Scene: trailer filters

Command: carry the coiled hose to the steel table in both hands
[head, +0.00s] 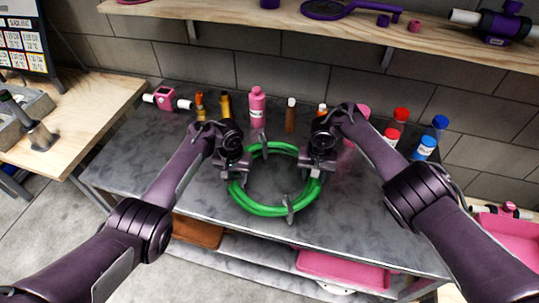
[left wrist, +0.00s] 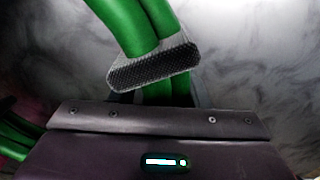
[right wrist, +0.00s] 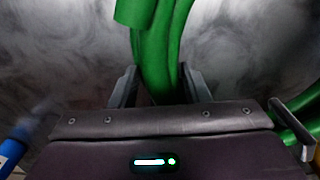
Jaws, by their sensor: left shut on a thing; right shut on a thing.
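The green coiled hose (head: 262,210) is a ring with grey ties, over the middle of the steel table (head: 130,165). I cannot tell whether it rests on the top or hangs just above it. My left gripper (head: 233,172) is shut on the coil's left side; the left wrist view shows the hose (left wrist: 135,28) running between its fingers. My right gripper (head: 315,172) is shut on the coil's right side. In the right wrist view the hose (right wrist: 157,50) passes between the two fingers. The fingertips are partly hidden in the head view.
Bottles line the table's back edge, including a pink bottle (head: 257,108), a brown one (head: 291,115) and a red-capped one (head: 400,118). A pink device (head: 165,98) stands at back left. A wooden shelf (head: 350,30) hangs above. The table's left part is clear.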

